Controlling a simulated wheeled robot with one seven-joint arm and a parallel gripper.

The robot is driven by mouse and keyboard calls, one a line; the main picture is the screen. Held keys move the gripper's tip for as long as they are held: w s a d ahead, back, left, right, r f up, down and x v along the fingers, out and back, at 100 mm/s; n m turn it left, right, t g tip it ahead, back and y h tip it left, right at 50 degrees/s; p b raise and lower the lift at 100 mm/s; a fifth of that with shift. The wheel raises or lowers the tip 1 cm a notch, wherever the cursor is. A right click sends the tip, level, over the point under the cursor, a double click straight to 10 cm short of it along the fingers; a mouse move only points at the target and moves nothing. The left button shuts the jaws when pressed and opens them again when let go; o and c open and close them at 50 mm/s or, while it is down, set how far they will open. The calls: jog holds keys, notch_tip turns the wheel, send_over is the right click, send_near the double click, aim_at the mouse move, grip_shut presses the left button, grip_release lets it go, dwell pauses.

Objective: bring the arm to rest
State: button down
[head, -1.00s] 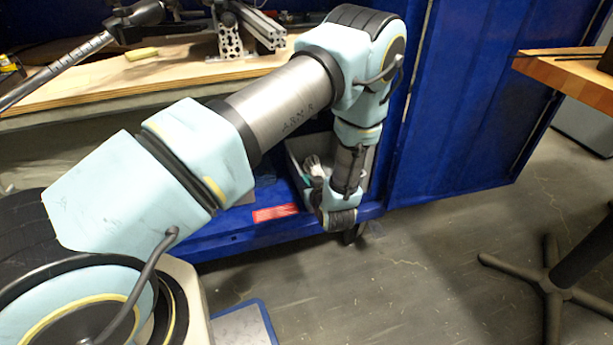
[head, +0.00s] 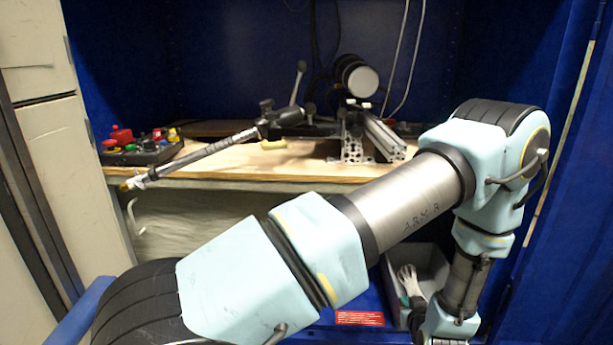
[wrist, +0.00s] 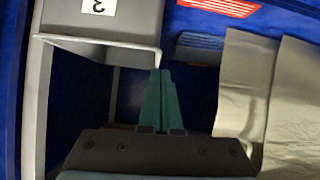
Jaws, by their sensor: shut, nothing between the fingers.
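My arm reaches from the lower left of the head view to the right, then bends down at a pale blue elbow. Its lower end runs out of the bottom of the picture, so my gripper's fingers do not show there. In the wrist view, my gripper (wrist: 161,78) has its two green fingers together, with nothing between them.
A grey bin (head: 434,263) holding a white glove (head: 409,280) stands close to my forearm. A wooden bench (head: 225,167) carries a control box (head: 142,150), a metal rod and aluminium profiles. Crumpled grey sheets (wrist: 295,110) lie right in the wrist view.

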jog(key=w+a+r+g, duration=0.3)
jog(key=w+a+r, duration=0.1)
jog(key=a+r, duration=0.35)
jog(key=w+a+r+g, duration=0.3)
jog(key=a+r, duration=0.4)
jog(key=r, duration=0.1)
jog(key=s+a+r+g, duration=0.1)
jog(key=s+a+r, duration=0.25)
jog(key=a, duration=0.35)
jog(key=s+a+r+g+y, duration=0.1)
jog(key=s+a+r+g, duration=0.2)
jog(key=a, duration=0.4)
jog(key=s+a+r, duration=0.3)
jog(key=s+a, duration=0.2)
jog(key=a, duration=0.1)
notch_tip(320, 180, up, 28)
jog(key=p, duration=2.8)
jog(key=shift+w, duration=0.2)
